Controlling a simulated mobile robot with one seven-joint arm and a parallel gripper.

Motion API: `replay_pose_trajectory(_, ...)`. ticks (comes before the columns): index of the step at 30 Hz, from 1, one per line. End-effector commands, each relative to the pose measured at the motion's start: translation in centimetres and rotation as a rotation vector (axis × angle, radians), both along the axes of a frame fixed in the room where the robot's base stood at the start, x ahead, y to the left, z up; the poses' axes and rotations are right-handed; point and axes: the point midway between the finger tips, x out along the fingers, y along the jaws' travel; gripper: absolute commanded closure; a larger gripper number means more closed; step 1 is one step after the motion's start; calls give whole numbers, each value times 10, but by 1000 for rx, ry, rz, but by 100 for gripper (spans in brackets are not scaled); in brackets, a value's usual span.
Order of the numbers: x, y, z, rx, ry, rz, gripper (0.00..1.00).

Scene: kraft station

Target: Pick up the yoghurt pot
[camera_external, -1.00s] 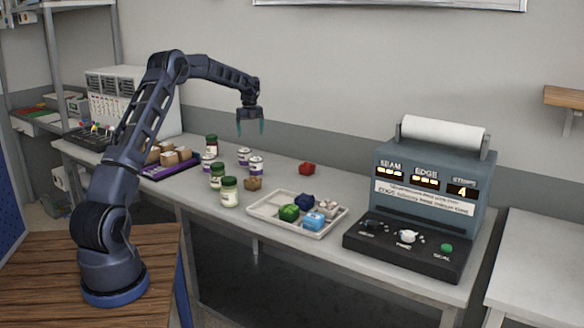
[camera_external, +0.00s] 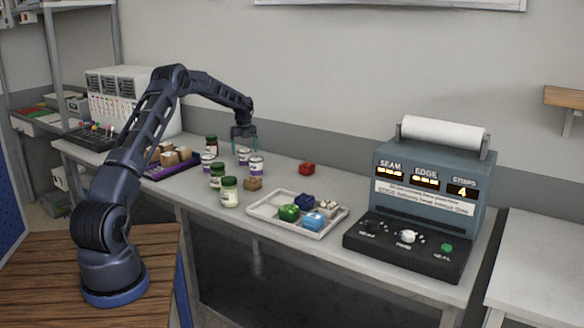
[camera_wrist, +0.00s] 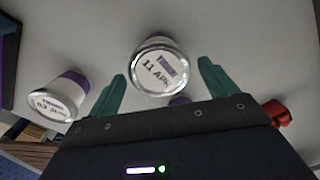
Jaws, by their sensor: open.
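Several small white pots with purple labels stand grouped on the bench. One yoghurt pot (camera_external: 244,158) is at the back, right under my gripper (camera_external: 244,145). Another pot (camera_external: 256,167) is just in front right, and a third (camera_external: 208,163) to the left. In the wrist view, a pot lid reading "11 APR" (camera_wrist: 157,68) lies between the two green fingers of my gripper (camera_wrist: 162,72), which are open and hold nothing. A second pot, reading "03 JUN" (camera_wrist: 57,98), is left of the fingers. A purple bit (camera_wrist: 179,101) is mostly hidden by the gripper body.
A red block (camera_external: 307,168) is to the right. A white tray (camera_external: 265,210) holds coloured items. A sealing machine (camera_external: 430,195) stands at the right end.

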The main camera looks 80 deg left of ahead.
Motion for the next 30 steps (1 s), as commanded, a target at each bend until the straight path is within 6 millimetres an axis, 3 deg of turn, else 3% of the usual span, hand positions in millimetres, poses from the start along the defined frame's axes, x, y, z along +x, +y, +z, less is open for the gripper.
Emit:
replay_pose_trajectory(7,0,3,-34,-1,1,0,15)
replay_pose_trajectory(15,0,3,-40,0,0,0,15)
replay_pose_trajectory(16,0,3,-40,0,0,0,17)
replay_pose_trajectory(23,0,3,-39,0,0,0,60)
replay_pose_trajectory(30,0,3,-38,1,-1,0,60)
